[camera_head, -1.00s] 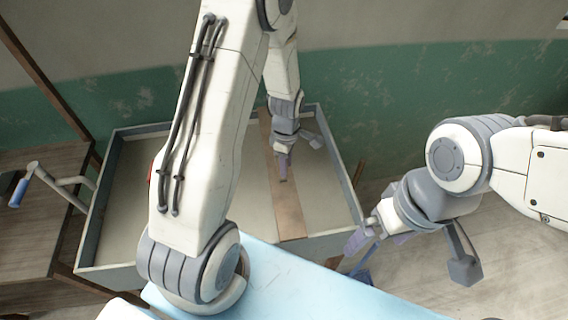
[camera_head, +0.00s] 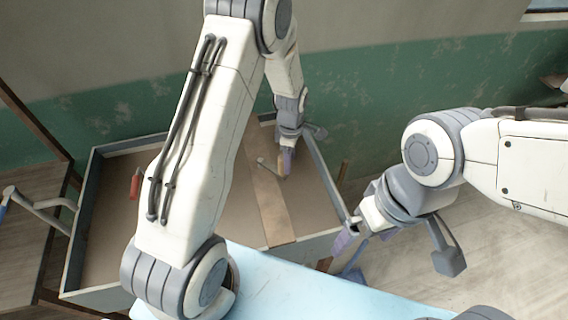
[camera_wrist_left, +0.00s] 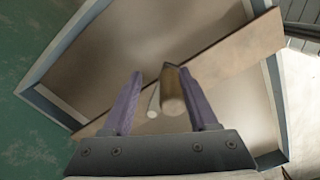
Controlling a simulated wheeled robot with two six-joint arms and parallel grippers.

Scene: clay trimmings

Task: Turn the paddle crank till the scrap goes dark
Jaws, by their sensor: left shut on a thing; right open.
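The paddle crank stands on a wooden board (camera_head: 268,205) laid across a wide tray (camera_head: 328,182). Its thin metal arm (camera_head: 266,166) and wooden knob (camera_head: 282,166) show in the head view. The knob also shows end-on in the left wrist view (camera_wrist_left: 176,92). My left gripper (camera_head: 287,158) is over the board, shut on the knob, which lies between its purple fingers (camera_wrist_left: 160,102). The scrap appears to be the brownish layer in the tray (camera_head: 112,220). My left arm hides part of it. My right gripper (camera_head: 348,243) is open and empty by the tray's right front corner.
A metal side crank (camera_head: 40,208) with a blue grip is at the tray's left, near a wooden table (camera_head: 22,255). A red handle (camera_head: 134,184) shows over the tray's left part. A pale blue surface (camera_head: 300,290) lies in front. A green-and-cream wall (camera_head: 370,85) stands behind.

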